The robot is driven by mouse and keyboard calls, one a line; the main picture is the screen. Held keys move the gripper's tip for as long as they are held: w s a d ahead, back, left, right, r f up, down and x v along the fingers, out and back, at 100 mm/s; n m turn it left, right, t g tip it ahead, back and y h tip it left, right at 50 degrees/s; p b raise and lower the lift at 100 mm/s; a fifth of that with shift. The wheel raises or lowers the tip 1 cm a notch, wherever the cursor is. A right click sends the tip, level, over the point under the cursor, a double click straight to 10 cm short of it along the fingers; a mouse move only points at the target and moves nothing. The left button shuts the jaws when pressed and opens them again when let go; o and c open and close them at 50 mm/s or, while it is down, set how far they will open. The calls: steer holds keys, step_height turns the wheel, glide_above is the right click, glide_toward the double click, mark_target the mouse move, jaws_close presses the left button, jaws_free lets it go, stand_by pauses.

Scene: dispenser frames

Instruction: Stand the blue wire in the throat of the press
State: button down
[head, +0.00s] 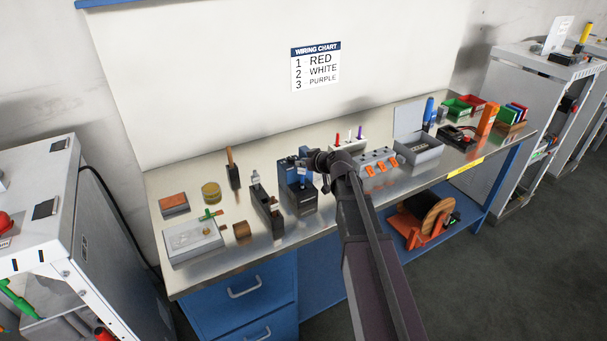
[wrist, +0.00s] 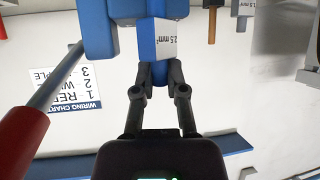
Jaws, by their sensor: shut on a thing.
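The blue press (head: 285,172) stands mid-bench on a dark base. My gripper (head: 308,164) is at the press, its fingers partly hidden by my own wrist. In the wrist view my gripper (wrist: 158,78) is shut on a blue piece with a white label reading 2.5 mm² (wrist: 168,42), which I take for the blue wire. It extends away from the fingers, against or just beside the blue body of the press (wrist: 98,22). A grey lever with a red grip (wrist: 18,115) shows on the left. I cannot tell whether the wire's end is inside the throat.
Red, white and purple pieces stand in a rack (head: 350,146) behind a grey block with orange levers (head: 378,163). A dark labelled tool (head: 264,205) stands close left of the press. A grey open box (head: 420,150) is to the right. A wiring chart (head: 316,66) hangs behind.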

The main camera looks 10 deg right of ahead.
mark_target(305, 171)
steer(key=shift+f+b, duration=1.9)
steer(key=shift+b, duration=0.05)
steer(key=shift+d+f, duration=0.1)
steer(key=c, duration=0.7)
jaws_free()
